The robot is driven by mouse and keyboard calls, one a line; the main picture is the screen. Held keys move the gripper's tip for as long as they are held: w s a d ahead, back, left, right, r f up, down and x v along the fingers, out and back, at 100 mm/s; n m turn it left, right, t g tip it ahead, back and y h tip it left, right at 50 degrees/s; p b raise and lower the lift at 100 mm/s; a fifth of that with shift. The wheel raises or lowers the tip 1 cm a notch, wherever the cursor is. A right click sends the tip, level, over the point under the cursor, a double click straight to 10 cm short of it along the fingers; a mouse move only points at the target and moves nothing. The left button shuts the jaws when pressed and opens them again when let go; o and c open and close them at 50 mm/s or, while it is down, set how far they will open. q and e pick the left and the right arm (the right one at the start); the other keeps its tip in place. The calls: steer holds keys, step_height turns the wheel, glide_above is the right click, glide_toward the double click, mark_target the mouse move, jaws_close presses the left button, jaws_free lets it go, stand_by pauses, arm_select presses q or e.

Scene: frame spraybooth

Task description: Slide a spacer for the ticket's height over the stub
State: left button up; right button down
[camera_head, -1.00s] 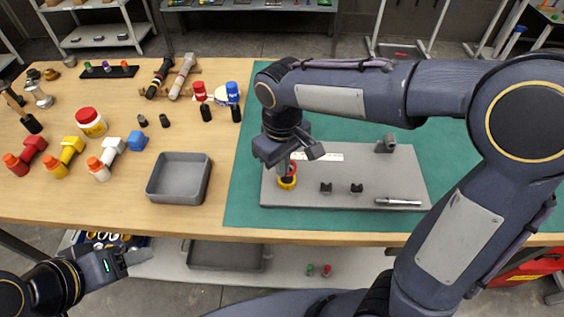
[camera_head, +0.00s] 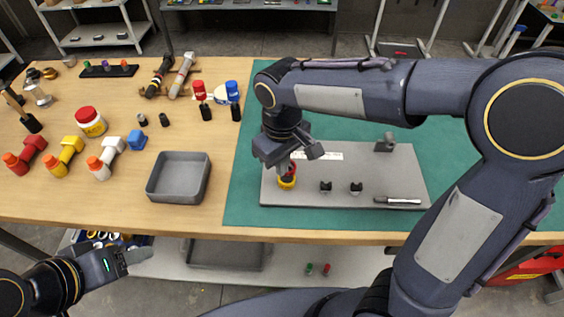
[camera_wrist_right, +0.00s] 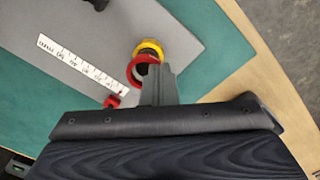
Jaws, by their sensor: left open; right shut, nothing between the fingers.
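My right gripper (camera_head: 285,171) is shut and empty, pointing down at the left end of the grey board (camera_head: 410,178). A yellow ring (camera_head: 287,183) sits low there, with a red ring just above it, right at the fingertips. In the right wrist view the red ring (camera_wrist_right: 136,74) lies before the yellow ring (camera_wrist_right: 150,47), beside the fingers (camera_wrist_right: 160,84). A dark centre shows inside the rings; I cannot tell whether it is the stub. A printed white strip (camera_head: 320,156) lies on the board. My left gripper (camera_head: 127,261) is open and empty, low before the bench.
An empty grey tray (camera_head: 152,190) stands left of the green mat (camera_head: 236,205). The board also carries two small black pieces (camera_head: 341,188), a metal rod (camera_head: 398,200) and a grey bracket (camera_head: 386,144). Coloured elbow fittings (camera_head: 68,157) and a red-lidded jar (camera_head: 91,122) stand at left.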

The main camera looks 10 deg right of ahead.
steer(key=shift+f, duration=0.4)
steer(key=c, duration=1.6)
jaws_free()
steer(key=shift+c, duration=0.2)
steer(key=shift+r, duration=3.95)
steer(key=s+d+f+m+t+y, duration=0.2)
steer(key=s+d+m, duration=0.1)
steer(key=s+d, duration=0.2)
steer(key=s+d+f+m+t+y, duration=0.1)
steer(key=s+d+f+m+t, duration=0.1)
steer(key=s, duration=0.8)
steer(key=shift+s+d+f+m+t+y, duration=0.15)
steer(key=shift+d+f+m+t+y, duration=0.2)
steer(key=shift+d+m+t, duration=0.85)
steer(key=shift+d+r+g, duration=0.1)
steer(key=shift+d+g, duration=0.3)
steer(key=shift+d, duration=0.15)
